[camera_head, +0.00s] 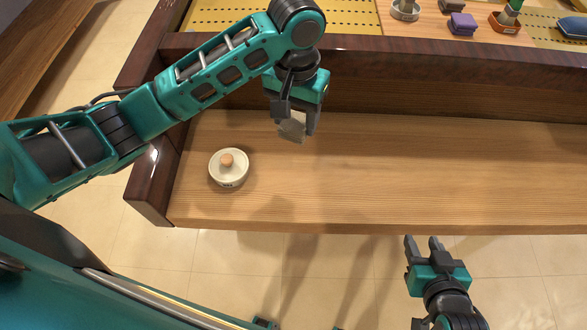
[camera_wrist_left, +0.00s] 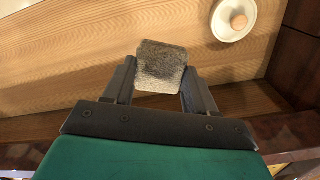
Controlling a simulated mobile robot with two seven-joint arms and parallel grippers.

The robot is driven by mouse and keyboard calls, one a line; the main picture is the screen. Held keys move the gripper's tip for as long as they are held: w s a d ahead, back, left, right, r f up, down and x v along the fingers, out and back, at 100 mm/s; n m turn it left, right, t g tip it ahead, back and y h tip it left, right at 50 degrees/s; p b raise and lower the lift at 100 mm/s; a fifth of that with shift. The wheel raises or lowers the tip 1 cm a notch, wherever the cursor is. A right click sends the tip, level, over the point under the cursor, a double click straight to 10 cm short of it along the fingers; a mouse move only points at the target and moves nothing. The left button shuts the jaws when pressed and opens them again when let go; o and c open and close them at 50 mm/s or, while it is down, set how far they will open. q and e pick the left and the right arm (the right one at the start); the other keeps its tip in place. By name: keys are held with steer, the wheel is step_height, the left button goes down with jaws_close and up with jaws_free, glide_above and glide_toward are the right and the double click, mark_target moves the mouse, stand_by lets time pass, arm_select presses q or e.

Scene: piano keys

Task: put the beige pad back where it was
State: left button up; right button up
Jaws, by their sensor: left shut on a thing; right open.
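My left gripper (camera_head: 296,118) is shut on a greyish-beige pad (camera_head: 291,130) with a rough, speckled face, in front of the raised back of the wooden bench. In the left wrist view the pad (camera_wrist_left: 161,63) sits squarely between the two fingertips and juts out beyond them. Wooden boards show behind it; I cannot tell how far above them it is. My right gripper (camera_head: 422,243) is open and empty, just off the bench's front edge.
A round white lidded pot (camera_head: 229,167) with a wooden knob stands at the bench's left end. The bench top (camera_head: 430,170) is otherwise clear. On the upper level behind are a purple block (camera_head: 462,23), a white dish (camera_head: 405,10), an orange-brown holder (camera_head: 504,22) and a blue item (camera_head: 573,27).

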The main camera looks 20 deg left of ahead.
arm_select(q)
step_height(320, 180, down, 13)
steer(key=shift+r+b, duration=0.1)
steer(key=shift+b, duration=0.55)
steer(key=shift+f+b, duration=0.45)
steer(key=shift+f, duration=2.1)
steer(key=shift+f, duration=0.1)
steer(key=o, duration=1)
